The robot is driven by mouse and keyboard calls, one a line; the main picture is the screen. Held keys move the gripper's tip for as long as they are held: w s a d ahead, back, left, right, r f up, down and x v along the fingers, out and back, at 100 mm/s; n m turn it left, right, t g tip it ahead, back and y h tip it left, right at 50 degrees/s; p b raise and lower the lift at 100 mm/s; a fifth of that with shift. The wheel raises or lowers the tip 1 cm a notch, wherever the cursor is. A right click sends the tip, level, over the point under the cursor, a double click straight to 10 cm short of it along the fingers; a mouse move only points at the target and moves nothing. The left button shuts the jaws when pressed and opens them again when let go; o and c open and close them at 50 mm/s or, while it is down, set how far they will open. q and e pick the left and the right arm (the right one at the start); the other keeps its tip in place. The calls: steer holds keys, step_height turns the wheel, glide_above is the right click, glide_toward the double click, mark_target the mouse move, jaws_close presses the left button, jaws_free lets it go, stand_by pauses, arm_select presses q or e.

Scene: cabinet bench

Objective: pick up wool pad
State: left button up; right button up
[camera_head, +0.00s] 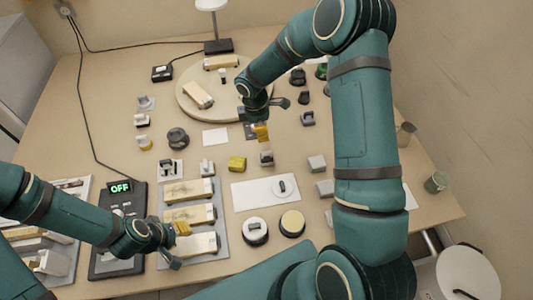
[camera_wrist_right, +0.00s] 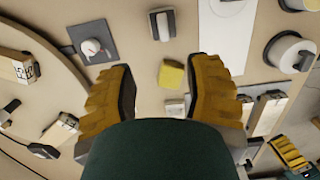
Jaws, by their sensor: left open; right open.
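Two round pads on dark bases stand near the front of the bench: one white-topped (camera_head: 255,231), one cream-topped (camera_head: 292,223). I cannot tell for sure which is the wool pad. A white-topped round piece (camera_wrist_right: 290,52) shows at the right of the right wrist view. My right gripper (camera_head: 270,119) is open and empty above the back middle of the bench, well behind both pads. In its wrist view a yellow block (camera_wrist_right: 171,75) lies below, between the open fingers. My left gripper (camera_head: 180,246) is open over the tray of wooden blocks, left of the pads.
The tray (camera_head: 164,240) holds several wooden blocks. A controller reading OFF (camera_head: 121,188) stands left of it. A round board (camera_head: 190,110) and lamp (camera_head: 217,45) are at the back. A white sheet (camera_head: 250,195) lies behind the pads. Small blocks and knobs are scattered around.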

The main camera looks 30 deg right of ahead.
mark_target(266, 152)
steer(key=f, duration=0.5)
steer(key=d+f+b, duration=0.1)
steer(key=f, duration=0.2)
steer(key=shift+f, duration=0.15)
steer(key=f, duration=0.2)
steer(key=s+f, duration=0.1)
steer(key=f, duration=0.1)
steer(key=shift+d+f, duration=0.2)
steer(key=shift+f, duration=0.45)
steer(key=shift+o, duration=0.2)
jaws_close()
